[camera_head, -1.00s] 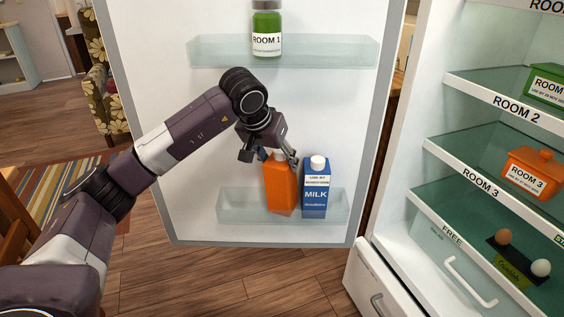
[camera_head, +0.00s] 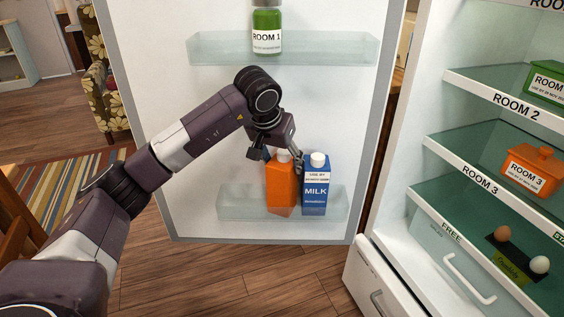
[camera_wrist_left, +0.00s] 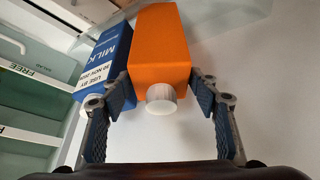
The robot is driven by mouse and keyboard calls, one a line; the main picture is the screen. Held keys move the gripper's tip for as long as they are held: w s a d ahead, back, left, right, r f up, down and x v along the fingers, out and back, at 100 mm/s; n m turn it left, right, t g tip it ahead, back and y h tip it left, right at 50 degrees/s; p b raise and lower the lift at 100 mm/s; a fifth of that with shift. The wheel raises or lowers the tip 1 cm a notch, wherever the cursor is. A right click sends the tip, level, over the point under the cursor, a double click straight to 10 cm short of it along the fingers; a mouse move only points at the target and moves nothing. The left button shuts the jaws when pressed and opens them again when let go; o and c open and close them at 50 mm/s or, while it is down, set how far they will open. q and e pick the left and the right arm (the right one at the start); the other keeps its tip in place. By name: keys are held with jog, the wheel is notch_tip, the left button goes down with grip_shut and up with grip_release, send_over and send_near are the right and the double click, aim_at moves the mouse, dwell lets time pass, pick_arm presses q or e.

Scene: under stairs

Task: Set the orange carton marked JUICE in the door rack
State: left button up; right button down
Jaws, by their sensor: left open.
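The orange carton (camera_head: 280,190) stands upright in the lower door rack (camera_head: 235,207), left of the blue MILK carton (camera_head: 316,198). No JUICE marking shows on its visible sides. My left gripper (camera_head: 274,158) is at the carton's top, with its fingers apart on either side of the white cap. In the left wrist view, the orange carton (camera_wrist_left: 160,50) lies between the open fingers (camera_wrist_left: 158,105), cap toward the palm. The left finger there overlaps the MILK carton (camera_wrist_left: 106,62). Whether a finger touches either carton is unclear. My right gripper is out of view.
A green ROOM 1 jar (camera_head: 267,28) stands on the upper door rack (camera_head: 335,48), above my arm. The open fridge at right holds a green box (camera_head: 546,84), an orange pot (camera_head: 533,168) and an egg holder (camera_head: 512,262). The lower rack has some room left of the cartons.

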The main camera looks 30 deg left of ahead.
pick_arm(q)
jog(key=p+v, duration=0.1)
jog(key=v, duration=1)
jog(key=shift+s+r, duration=0.25)
jog(key=shift+r, duration=0.05)
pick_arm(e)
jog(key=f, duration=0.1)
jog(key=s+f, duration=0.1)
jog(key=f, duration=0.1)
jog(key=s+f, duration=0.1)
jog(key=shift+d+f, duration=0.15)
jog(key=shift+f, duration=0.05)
